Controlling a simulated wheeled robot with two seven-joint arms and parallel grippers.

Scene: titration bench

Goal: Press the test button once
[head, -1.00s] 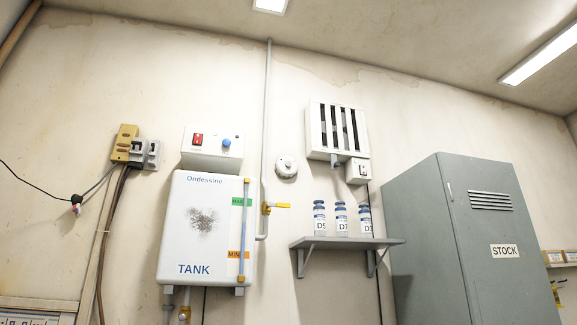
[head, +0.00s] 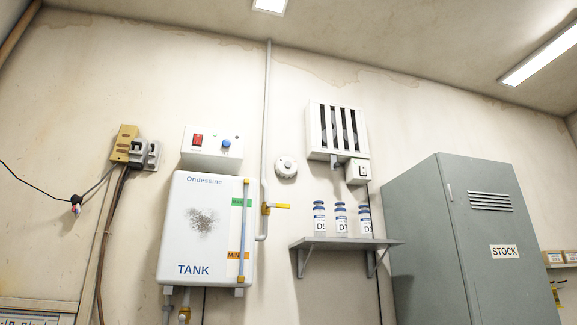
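No button with a readable "test" label shows in the head view. Neither of my grippers is in view.
The white tank (head: 204,228) hangs below the control box. A shelf (head: 345,243) holds vials (head: 341,219) under a wall vent (head: 337,131) with a small switch box (head: 358,171). A grey stock cabinet (head: 450,240) stands right. A yellow-handled valve (head: 277,207) is on the pipe.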

